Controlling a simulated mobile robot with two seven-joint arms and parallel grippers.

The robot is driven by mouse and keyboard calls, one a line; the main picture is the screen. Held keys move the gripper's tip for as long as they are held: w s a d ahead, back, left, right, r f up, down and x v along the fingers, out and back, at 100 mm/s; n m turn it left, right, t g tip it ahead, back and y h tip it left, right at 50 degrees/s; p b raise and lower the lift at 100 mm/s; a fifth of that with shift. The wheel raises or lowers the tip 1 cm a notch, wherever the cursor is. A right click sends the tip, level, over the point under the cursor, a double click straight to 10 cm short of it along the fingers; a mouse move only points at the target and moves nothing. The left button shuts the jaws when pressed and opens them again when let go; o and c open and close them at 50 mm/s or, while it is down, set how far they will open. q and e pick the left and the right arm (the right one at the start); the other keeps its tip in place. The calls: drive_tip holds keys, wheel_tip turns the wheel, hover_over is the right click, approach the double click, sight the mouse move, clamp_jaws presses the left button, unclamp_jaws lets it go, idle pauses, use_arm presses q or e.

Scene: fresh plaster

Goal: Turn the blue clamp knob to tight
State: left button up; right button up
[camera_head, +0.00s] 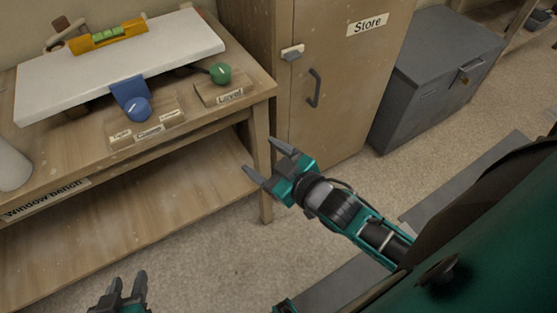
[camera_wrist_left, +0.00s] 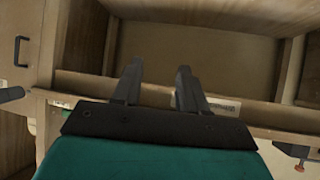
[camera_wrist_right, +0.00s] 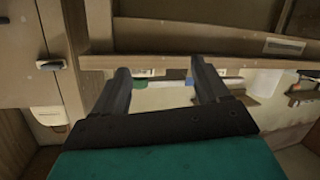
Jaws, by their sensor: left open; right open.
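The blue clamp knob (camera_head: 137,109) is round, with a short white mark on top. It sits at the front of the window bench, below a blue bracket (camera_head: 127,88) at the white board's edge. A wooden block below it carries a Clamp label (camera_head: 149,131), a left label that seems to read Tight (camera_head: 121,136) and a small right label. I cannot tell which label the mark points at. My right gripper (camera_head: 262,157) is open and empty, right of the bench and apart from the knob. My left gripper (camera_head: 128,281) is open and empty, low in front of the bench.
A green knob (camera_head: 220,73) with a Level label stands right of the blue one. The white board (camera_head: 180,38) bears a yellow spirit level (camera_head: 110,36). A white cylinder (camera_head: 12,168) stands at left. A Store cabinet (camera_head: 330,90) and grey chest (camera_head: 435,80) stand right. Floor before the bench is clear.

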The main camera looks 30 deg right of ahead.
drive_tip(key=shift+s+d+f+m+g, duration=0.15)
drive_tip(key=shift+s+f+g, duration=0.05)
drive_tip(key=shift+s+f, duration=0.2)
drive_tip(key=shift+s+d+f+m+g, duration=0.1)
drive_tip(key=shift+s+f+m+g, duration=0.05)
drive_tip(key=shift+s+f+g, duration=0.15)
